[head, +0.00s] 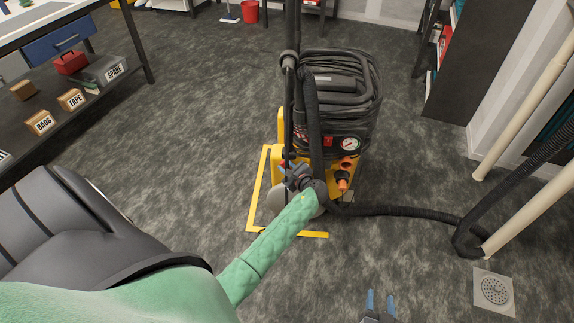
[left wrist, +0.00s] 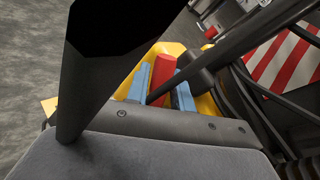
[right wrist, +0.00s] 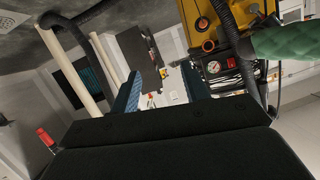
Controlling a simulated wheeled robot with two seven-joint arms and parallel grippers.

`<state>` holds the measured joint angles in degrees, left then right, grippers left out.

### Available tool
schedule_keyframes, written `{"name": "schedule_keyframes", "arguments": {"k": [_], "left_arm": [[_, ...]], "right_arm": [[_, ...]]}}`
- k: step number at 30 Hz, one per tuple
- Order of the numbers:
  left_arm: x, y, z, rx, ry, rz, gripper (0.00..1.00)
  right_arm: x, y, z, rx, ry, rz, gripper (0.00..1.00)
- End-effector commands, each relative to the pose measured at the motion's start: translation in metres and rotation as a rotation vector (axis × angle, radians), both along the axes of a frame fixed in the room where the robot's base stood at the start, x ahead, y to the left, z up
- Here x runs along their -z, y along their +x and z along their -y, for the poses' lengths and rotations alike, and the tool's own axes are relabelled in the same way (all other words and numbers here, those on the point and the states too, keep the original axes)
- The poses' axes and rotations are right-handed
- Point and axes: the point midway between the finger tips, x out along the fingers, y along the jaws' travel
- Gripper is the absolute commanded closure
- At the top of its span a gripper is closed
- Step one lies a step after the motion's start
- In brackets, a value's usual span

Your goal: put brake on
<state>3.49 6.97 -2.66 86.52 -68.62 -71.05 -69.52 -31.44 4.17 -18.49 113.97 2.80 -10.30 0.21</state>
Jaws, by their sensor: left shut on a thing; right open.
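A yellow and black extraction machine (head: 335,100) with a coiled hose on top stands on the dark floor. In the left wrist view, a red lever (left wrist: 163,75) sits on its yellow body, between the blue fingers of my left gripper (left wrist: 162,88), which is shut on it. In the head view my left gripper (head: 298,177) is low at the machine's near left side; the lever is mostly hidden there. My right gripper (head: 380,302) is open and empty, low at the bottom of the head view. Its open fingers also show in the right wrist view (right wrist: 158,92).
A black hose (head: 400,210) runs right to pale pipes (head: 530,110). A floor drain (head: 495,290) lies at lower right. A bench with labelled boxes (head: 72,99) stands left. Floor in front is clear.

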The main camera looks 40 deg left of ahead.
Motion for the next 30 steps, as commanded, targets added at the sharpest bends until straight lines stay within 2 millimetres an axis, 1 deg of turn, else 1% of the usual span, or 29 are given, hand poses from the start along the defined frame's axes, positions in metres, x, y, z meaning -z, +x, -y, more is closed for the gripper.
{"name": "schedule_keyframes", "arguments": {"k": [1,2,3,5,6,9,13,23,30], "left_arm": [[-0.001,-0.001,0.000,-0.001,-0.010,0.004,1.00],[-0.001,-0.002,-0.001,-0.002,-0.015,0.006,1.00],[0.000,-0.002,-0.001,-0.002,-0.023,0.010,1.00],[0.000,-0.002,-0.002,-0.002,-0.035,0.017,1.00],[0.001,-0.003,-0.003,-0.002,-0.044,0.022,1.00],[0.002,-0.003,-0.004,-0.001,-0.059,0.032,1.00],[0.003,-0.004,-0.005,-0.002,-0.083,0.044,1.00],[0.006,-0.006,-0.008,-0.002,-0.139,0.076,1.00],[0.008,-0.007,-0.011,-0.002,-0.198,0.109,1.00]], "right_arm": [[0.020,-0.011,0.001,-0.006,-0.014,-0.068,0.54],[0.032,-0.018,0.002,-0.009,-0.023,-0.107,0.54],[0.048,-0.027,0.003,-0.014,-0.035,-0.160,0.54],[0.071,-0.042,0.005,-0.022,-0.050,-0.239,0.54],[0.086,-0.053,0.006,-0.027,-0.060,-0.290,0.54],[0.118,-0.079,0.009,-0.038,-0.082,-0.406,0.54],[0.153,-0.115,0.015,-0.053,-0.110,-0.549,0.54],[0.142,-0.116,0.014,-0.054,-0.110,-0.556,0.54],[0.128,-0.115,0.014,-0.056,-0.110,-0.556,0.54]]}}
